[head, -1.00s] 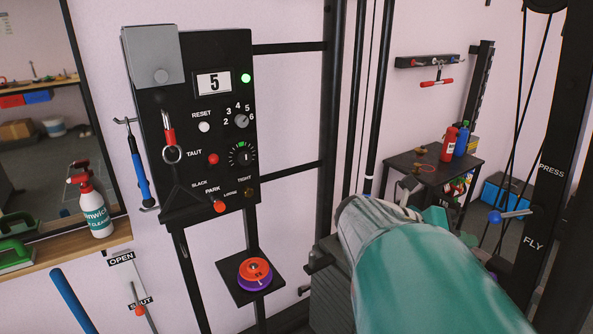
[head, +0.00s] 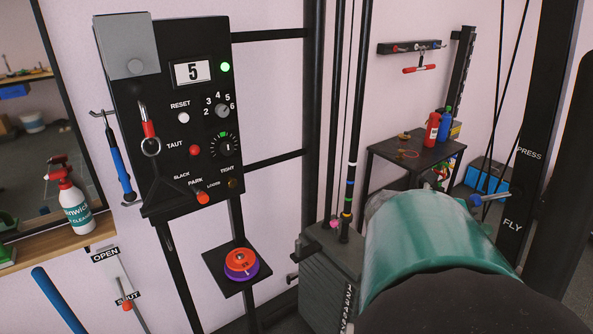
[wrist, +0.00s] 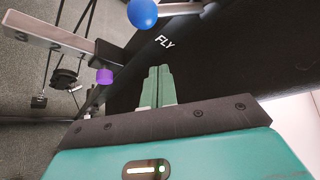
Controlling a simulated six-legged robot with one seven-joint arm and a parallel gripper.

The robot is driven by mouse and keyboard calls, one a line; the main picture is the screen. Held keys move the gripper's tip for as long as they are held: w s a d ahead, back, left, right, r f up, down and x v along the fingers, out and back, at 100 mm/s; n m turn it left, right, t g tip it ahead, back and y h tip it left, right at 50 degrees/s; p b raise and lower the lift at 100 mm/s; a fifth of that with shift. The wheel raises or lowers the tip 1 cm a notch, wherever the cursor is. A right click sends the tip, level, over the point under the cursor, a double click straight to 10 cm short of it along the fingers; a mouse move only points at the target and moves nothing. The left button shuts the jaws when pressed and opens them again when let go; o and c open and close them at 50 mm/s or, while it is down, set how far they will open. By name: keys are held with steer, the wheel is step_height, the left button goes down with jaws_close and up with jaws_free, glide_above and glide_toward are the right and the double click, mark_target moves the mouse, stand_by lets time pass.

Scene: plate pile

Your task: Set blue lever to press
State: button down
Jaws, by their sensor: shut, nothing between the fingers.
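The blue lever is a grey rod with a round blue knob (head: 476,200). It sticks out from the black upright (head: 548,95) at the right of the head view, between the PRESS and FLY labels and nearer FLY. In the wrist view its blue knob (wrist: 142,13) is at the top edge, beside the FLY label. My gripper (wrist: 158,72) shows two pale green fingers, shut together and empty, pointing at the black upright. The knob is beyond the fingertips, with a gap in the picture. My teal arm hides the gripper in the head view.
A weight stack (head: 328,283) with rods stands left of my arm. A black control panel (head: 170,120) hangs on the wall. A side table (head: 400,160) holds red and blue bottles. A numbered bar (wrist: 45,38) and a purple piece (wrist: 105,76) lie left of the fingers.

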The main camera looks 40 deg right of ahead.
steer(key=shift+w+d+r, duration=0.4)
steer(key=shift+w+d, duration=0.25)
steer(key=shift+w+d+r, duration=0.35)
steer(key=shift+w+d, duration=0.25)
steer(key=shift+d, duration=0.05)
steer(key=shift+w+r+m+t, duration=0.3)
steer(key=shift+r+m+t, duration=0.1)
steer(key=shift+w+d+r+m+t+y, duration=0.1)
steer(key=shift+w+r+m+t+y, duration=0.2)
steer(key=shift+r+m+t, duration=0.15)
steer(key=shift+w+r+m+t, duration=0.2)
steer(key=shift+r+m+t, duration=0.3)
steer(key=shift+m+t, duration=0.05)
steer(key=shift+w+r+m+t, duration=0.15)
steer(key=shift+r+m+t, duration=0.3)
steer(key=shift+m+t, duration=0.05)
step_height(320, 180, up, 5)
steer(key=m+t, duration=0.4)
steer(key=t, duration=0.1)
glide_above(477, 204)
steer(key=w+a, duration=0.1)
steer(key=a, duration=0.1)
steer(key=shift+w+d+f, duration=0.1)
steer(key=shift+d+f, duration=0.05)
steer(key=shift+f, duration=0.05)
